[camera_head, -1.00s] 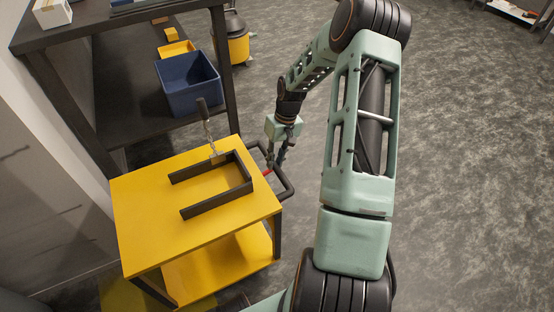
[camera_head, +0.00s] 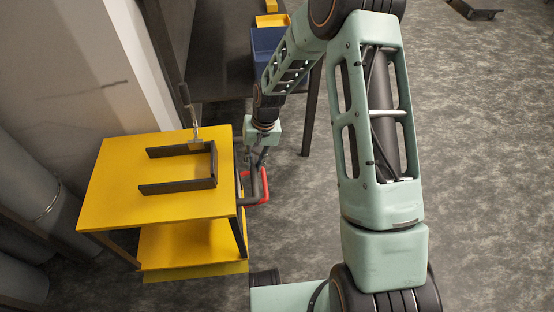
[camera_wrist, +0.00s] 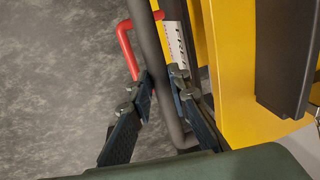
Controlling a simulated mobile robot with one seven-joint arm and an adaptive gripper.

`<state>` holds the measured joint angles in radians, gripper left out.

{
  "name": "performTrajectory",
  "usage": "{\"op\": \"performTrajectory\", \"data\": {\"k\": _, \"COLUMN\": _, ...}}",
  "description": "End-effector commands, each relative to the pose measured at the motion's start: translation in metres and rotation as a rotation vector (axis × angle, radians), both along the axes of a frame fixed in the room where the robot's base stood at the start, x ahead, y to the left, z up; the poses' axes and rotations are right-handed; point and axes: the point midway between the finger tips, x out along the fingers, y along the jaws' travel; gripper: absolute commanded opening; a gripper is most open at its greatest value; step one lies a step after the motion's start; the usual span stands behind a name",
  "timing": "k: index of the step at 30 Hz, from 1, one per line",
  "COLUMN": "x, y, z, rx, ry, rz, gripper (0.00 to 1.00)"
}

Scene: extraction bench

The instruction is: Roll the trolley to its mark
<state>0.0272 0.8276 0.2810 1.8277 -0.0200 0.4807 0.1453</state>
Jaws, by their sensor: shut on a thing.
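The yellow trolley (camera_head: 160,203) stands at left in the head view, with a lower shelf and a dark handle bar on its right side. In the wrist view, the handle (camera_wrist: 151,45) runs between the fingers of my gripper (camera_wrist: 162,82), which is shut on it. My gripper (camera_head: 256,160) also shows beside the trolley's right edge in the head view, its fingertips partly hard to make out. A red bar (camera_head: 263,190) sits by the handle. A yellow patch on the floor (camera_head: 195,271) shows just under the trolley's lower shelf; most of it is hidden.
A dark U-shaped frame (camera_head: 213,166) and an upright lever (camera_head: 187,105) are on the trolley top. A wall (camera_head: 75,75) and grey cylinders (camera_head: 25,200) are close on the left. A dark bench with a blue bin (camera_head: 266,45) stands behind.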

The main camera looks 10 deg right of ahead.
Motion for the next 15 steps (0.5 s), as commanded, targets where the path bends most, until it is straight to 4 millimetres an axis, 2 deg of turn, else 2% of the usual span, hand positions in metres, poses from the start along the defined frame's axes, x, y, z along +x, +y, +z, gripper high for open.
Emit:
{"op": "performTrajectory", "data": {"k": 6, "x": -0.001, "y": 0.022, "z": -0.001, "rx": -0.003, "ry": 0.003, "rz": 0.001, "gripper": 0.00}}
{"op": "performTrajectory", "data": {"k": 15, "x": -0.001, "y": 0.029, "z": 0.000, "rx": 0.000, "ry": 0.001, "rz": -0.002, "gripper": 0.00}}
